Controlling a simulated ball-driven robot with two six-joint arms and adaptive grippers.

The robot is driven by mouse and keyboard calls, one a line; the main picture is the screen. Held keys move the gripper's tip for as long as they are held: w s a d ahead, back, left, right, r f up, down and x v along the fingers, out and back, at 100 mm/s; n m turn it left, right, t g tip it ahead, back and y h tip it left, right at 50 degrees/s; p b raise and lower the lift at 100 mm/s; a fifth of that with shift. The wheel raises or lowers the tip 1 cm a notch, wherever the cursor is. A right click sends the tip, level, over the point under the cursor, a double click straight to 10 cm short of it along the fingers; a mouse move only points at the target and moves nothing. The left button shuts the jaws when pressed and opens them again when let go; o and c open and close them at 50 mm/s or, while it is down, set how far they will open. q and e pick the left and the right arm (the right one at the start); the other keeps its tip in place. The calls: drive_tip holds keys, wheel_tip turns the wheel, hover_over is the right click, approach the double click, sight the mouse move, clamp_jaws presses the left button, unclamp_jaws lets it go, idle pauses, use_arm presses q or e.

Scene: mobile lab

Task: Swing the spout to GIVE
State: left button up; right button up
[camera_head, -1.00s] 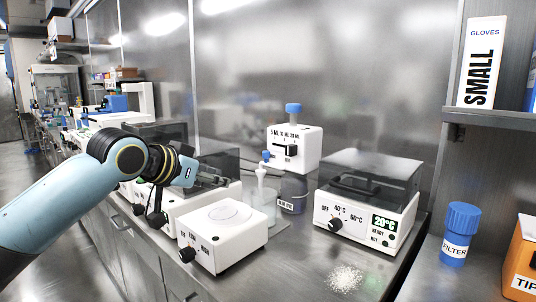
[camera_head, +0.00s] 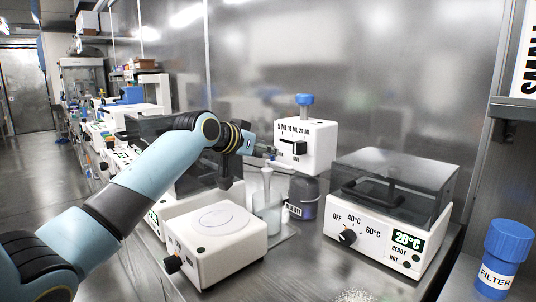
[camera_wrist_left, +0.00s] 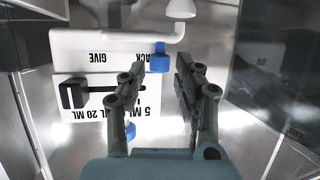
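The white dispenser (camera_head: 318,152) has a blue top knob (camera_head: 305,99), a black slider and volume marks. In the left wrist view the dispenser (camera_wrist_left: 75,88) appears upside down, with the words GIVE (camera_wrist_left: 98,57) and BACK, the latter partly covered. The white spout (camera_wrist_left: 120,40) runs along there and bends to a nozzle. A small blue handle (camera_wrist_left: 160,57) shows between the fingertips, beside BACK. My left gripper (camera_wrist_left: 161,62) is open around it, with gaps on both sides. In the head view my left gripper (camera_head: 262,156) is beside the dispenser and hides the handle. My right gripper is not in view.
A glass beaker (camera_head: 267,213) stands below the nozzle, by a dark bottle (camera_head: 304,203). A white plate device (camera_head: 216,257) is in front. A lidded heater (camera_head: 376,236) is at right, with spilled white grains at the front edge and a FILTER jar (camera_head: 496,278).

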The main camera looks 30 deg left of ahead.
use_arm(q)
drive_tip(key=shift+x, duration=0.75)
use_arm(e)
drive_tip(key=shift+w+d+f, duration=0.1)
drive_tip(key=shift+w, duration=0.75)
use_arm(q)
drive_tip(key=shift+c, duration=0.6)
clamp_jaws()
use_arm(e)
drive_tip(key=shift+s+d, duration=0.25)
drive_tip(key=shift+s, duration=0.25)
